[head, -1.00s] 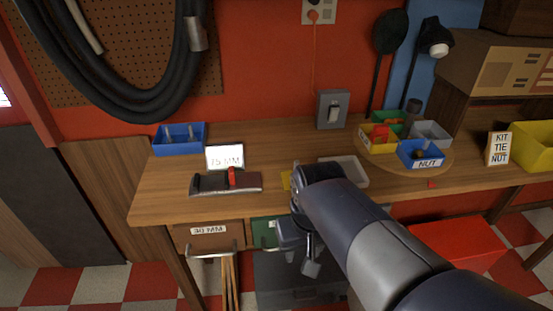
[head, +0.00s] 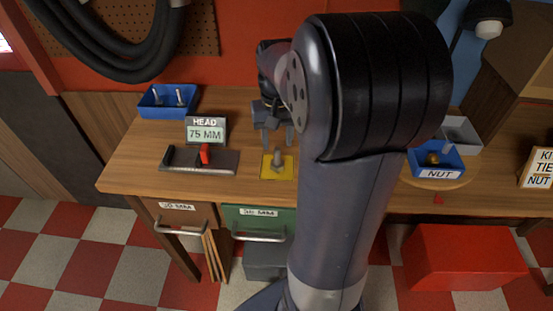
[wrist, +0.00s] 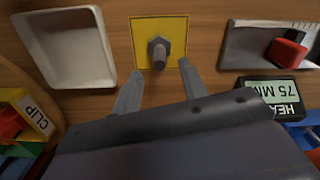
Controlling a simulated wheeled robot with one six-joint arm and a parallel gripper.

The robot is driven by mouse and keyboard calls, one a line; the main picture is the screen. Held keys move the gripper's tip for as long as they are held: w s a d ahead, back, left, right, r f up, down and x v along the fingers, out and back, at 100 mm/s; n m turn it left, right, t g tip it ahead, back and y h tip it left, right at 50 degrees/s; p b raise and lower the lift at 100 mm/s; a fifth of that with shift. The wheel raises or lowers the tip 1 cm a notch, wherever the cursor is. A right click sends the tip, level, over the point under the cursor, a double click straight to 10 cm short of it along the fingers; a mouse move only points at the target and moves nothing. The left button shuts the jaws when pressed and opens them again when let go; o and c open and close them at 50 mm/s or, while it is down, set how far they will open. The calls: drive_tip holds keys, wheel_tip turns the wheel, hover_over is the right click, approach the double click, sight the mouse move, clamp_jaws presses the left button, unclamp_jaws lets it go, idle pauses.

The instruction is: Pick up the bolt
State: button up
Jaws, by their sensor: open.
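A grey bolt (head: 277,158) stands upright on a yellow square plate (head: 288,172) near the front edge of the wooden bench. In the wrist view the bolt (wrist: 158,53) shows its hex part and shank on the yellow plate (wrist: 176,28). My gripper (head: 277,137) is open and empty, just behind and above the bolt in the head view. In the wrist view its two fingertips (wrist: 160,70) are spread either side of the bolt's end, with the bolt a little beyond them. I see no contact.
A measuring slide with a red slider (head: 204,155) and a "75 MM" display (head: 206,133) stand left of the plate. A blue bin (head: 168,103) with bolts is farther left. A white tray (wrist: 66,50) lies beside the plate. A blue NUT bin (head: 437,162) is at right.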

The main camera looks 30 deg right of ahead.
sight(277, 149)
drive_tip(key=f, duration=0.5)
drive_tip(key=shift+s+a+f, duration=0.15)
drive_tip(key=shift+s+f, duration=0.1)
drive_tip(key=shift+f, duration=0.05)
drive_tip(key=shift+c, duration=0.2)
clamp_jaws()
